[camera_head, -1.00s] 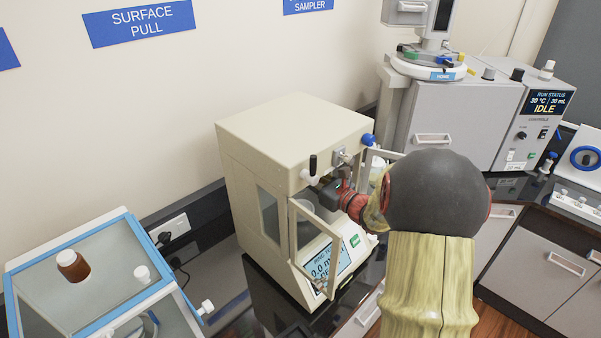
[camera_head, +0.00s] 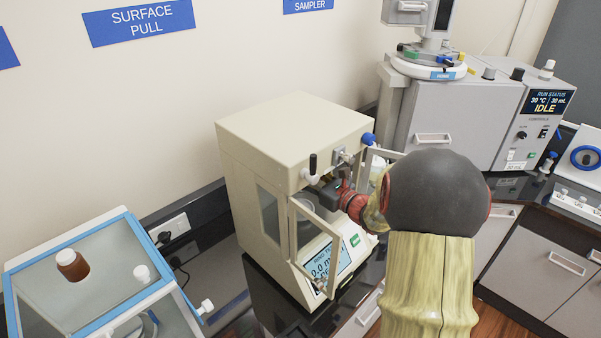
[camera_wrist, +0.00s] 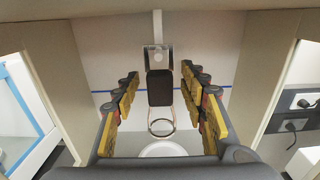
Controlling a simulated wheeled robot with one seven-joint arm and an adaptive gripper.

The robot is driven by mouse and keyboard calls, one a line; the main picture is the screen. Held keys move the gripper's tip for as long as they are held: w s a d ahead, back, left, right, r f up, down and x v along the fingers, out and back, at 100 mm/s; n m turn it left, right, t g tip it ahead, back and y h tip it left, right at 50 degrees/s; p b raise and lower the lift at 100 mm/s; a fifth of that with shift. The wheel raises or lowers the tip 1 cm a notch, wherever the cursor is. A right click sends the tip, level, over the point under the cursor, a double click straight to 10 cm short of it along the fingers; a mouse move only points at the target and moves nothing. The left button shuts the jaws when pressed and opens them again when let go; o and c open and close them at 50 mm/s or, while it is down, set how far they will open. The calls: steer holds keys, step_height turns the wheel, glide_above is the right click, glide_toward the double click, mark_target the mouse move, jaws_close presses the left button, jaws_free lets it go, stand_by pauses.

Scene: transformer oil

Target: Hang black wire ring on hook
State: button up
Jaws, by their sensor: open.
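The wire ring (camera_wrist: 161,126) with its black rectangular upper part (camera_wrist: 159,88) shows inside the cabinet in the wrist view. It is upright, directly below a pale metal hook piece (camera_wrist: 156,58) on a thin vertical bar. Their contact point is too small to make out, but the ring stays up with no finger touching it. My gripper (camera_wrist: 159,80) is open, with its yellow and black fingers apart on both sides of the black part. In the head view my gripper (camera_head: 338,192) reaches into the cabinet front; its fingertips and the ring are hidden there.
The beige cabinet (camera_head: 290,125) has its door frames (camera_head: 318,245) swung open close to my arm. A white round dish (camera_wrist: 163,149) sits below the ring. A blue-rimmed glass case (camera_head: 85,265) stands left, a grey machine (camera_head: 455,125) right.

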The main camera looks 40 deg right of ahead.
steer(key=shift+s, duration=0.1)
steer(key=s+d, duration=0.1)
steer(key=s, duration=1)
steer(key=shift+s+d, duration=0.3)
steer(key=shift+s, duration=0.05)
